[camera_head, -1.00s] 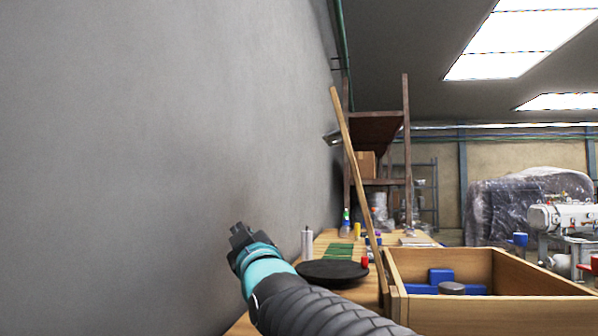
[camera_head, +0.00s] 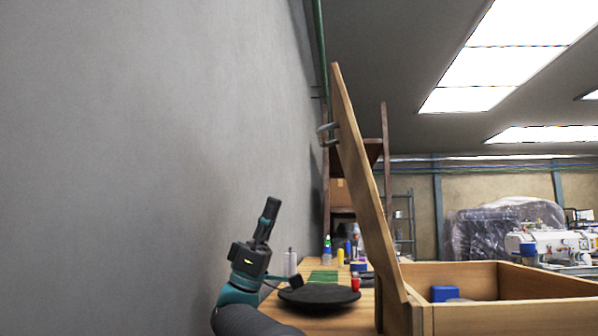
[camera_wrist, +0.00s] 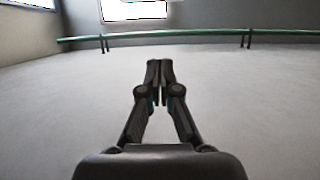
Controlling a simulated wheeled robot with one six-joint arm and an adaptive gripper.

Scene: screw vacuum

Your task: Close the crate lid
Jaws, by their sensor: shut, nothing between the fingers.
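The wooden crate (camera_head: 465,315) stands at the lower right of the head view, with a few items inside. Its wooden lid (camera_head: 362,185) is open, raised from the crate's left side and leaning left. A metal handle (camera_head: 327,132) sticks out from the upper left face of the lid. My gripper (camera_head: 269,210) is shut and empty, pointing up, to the left of the lid and apart from it. In the wrist view my gripper (camera_wrist: 160,68) shows its fingers together, with only wall beyond; neither crate nor lid is in that view.
A grey wall (camera_head: 150,160) runs close along the left of my arm. A black round plate (camera_head: 318,297) lies on the wooden table left of the crate. A red item (camera_head: 355,284) and bottles stand behind it. A shelf (camera_head: 385,150) is farther back.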

